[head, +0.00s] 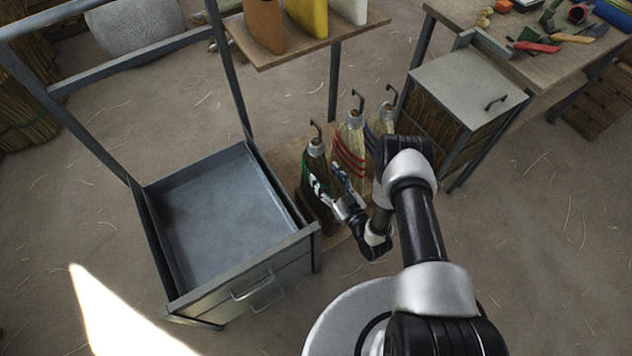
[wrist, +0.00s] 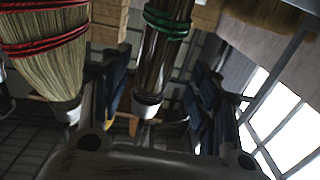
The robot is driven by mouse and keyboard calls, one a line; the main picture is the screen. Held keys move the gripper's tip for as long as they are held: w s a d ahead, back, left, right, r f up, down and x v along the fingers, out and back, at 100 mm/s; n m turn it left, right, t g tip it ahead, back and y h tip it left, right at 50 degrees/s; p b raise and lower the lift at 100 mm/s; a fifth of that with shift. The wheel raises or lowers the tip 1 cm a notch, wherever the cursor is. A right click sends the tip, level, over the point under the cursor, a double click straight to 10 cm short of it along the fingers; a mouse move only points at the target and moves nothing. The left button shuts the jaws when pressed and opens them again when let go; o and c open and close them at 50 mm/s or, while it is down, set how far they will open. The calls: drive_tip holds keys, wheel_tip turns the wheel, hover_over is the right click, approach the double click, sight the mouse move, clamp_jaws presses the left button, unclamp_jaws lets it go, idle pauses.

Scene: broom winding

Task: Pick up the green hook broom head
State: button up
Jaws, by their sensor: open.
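The green hook broom head (head: 316,160) stands on a low wooden shelf, leftmost of a row of three, with dark bristles, green bands and a hook on top. In the wrist view the green-banded broom head (wrist: 165,50) shows between my two blue-padded fingers, its pale cap pointing down in the picture. My gripper (head: 328,180) is open at the broom head, one finger on each side; it also shows in the wrist view (wrist: 160,95). I cannot tell whether either finger touches the bristles. The lower part of the broom head is partly hidden by my gripper.
A red-banded broom head (head: 350,145) stands close on the right, also in the wrist view (wrist: 45,50). A blue-banded one (head: 374,138) is beyond it. An open empty drawer (head: 215,215) is at left; a cabinet (head: 465,90) stands at right.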

sight(317, 161)
drive_tip(key=shift+b+x, duration=1.2)
drive_tip(key=shift+x, duration=2.25)
drive_tip(key=shift+w+d, duration=0.1)
drive_tip(key=shift+d, duration=0.05)
drive_tip(key=shift+c, duration=0.4)
clamp_jaws()
